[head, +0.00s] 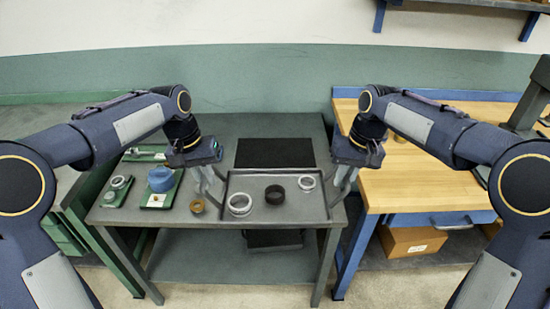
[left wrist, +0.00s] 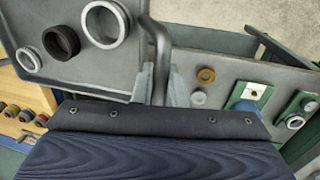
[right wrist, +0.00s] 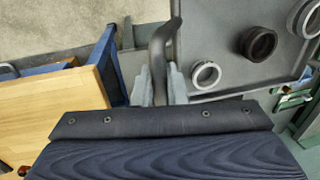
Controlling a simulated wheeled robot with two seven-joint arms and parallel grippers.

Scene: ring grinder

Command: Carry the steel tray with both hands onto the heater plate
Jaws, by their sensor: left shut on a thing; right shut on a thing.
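The steel tray (head: 275,216) is a shallow grey tray near the front of the grey table. It carries a large silver ring (head: 240,205), a black ring (head: 275,194) and a small silver ring (head: 306,183). My left gripper (head: 213,190) is shut on the tray's left handle, a curved bar (left wrist: 160,60). My right gripper (head: 343,187) is shut on the right handle, which shows in the right wrist view (right wrist: 160,55). The black heater plate (head: 275,153) lies flat behind the tray. I cannot tell whether the tray touches the table.
Left of the tray are a copper-coloured ring (head: 197,206), a blue round part (head: 160,179) on a green base, and rings on another green base (head: 118,190). A wooden-topped blue bench (head: 430,180) adjoins on the right. A dark thing (head: 273,240) lies on the lower shelf.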

